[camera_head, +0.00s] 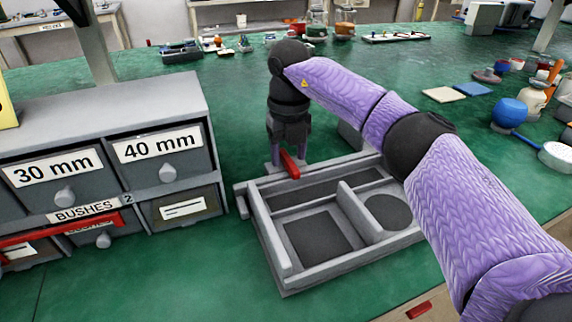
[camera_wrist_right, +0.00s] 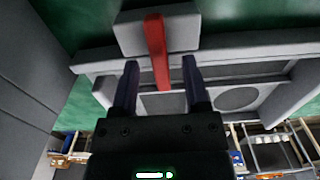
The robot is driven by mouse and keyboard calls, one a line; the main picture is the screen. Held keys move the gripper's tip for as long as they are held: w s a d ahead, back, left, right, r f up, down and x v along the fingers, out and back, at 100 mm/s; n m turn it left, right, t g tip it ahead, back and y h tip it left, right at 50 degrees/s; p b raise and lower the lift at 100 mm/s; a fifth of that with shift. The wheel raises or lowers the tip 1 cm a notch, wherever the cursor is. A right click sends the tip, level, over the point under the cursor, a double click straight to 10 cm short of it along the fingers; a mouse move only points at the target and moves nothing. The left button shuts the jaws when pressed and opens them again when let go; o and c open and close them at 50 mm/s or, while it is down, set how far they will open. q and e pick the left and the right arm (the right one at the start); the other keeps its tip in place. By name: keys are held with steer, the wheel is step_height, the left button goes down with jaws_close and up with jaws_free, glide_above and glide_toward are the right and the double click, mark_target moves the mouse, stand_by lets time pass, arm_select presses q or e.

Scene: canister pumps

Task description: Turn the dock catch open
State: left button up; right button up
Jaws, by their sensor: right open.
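The dock (camera_head: 275,264) is a grey tray with compartments on the green bench, right of the drawer cabinet. Its catch (camera_head: 289,164) is a red bar at the dock's back edge. My right gripper (camera_head: 290,148) points down at the catch from above. In the right wrist view the red catch (camera_wrist_right: 157,50) stands between the two dark fingers of the open right gripper (camera_wrist_right: 160,66), with a gap on each side. The catch's pivot is not clear to see. My left gripper is not in view.
A grey drawer cabinet (camera_head: 110,104) with labelled drawers stands close on the left, with a red bar (camera_head: 60,232) across its lower front. Blue and tan pads (camera_head: 472,89) and a blue pot (camera_head: 508,113) lie to the right. Small parts stand along the back.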

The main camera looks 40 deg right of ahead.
steer(key=shift+f, duration=0.5)
steer(key=shift+r, duration=0.1)
jaws_close()
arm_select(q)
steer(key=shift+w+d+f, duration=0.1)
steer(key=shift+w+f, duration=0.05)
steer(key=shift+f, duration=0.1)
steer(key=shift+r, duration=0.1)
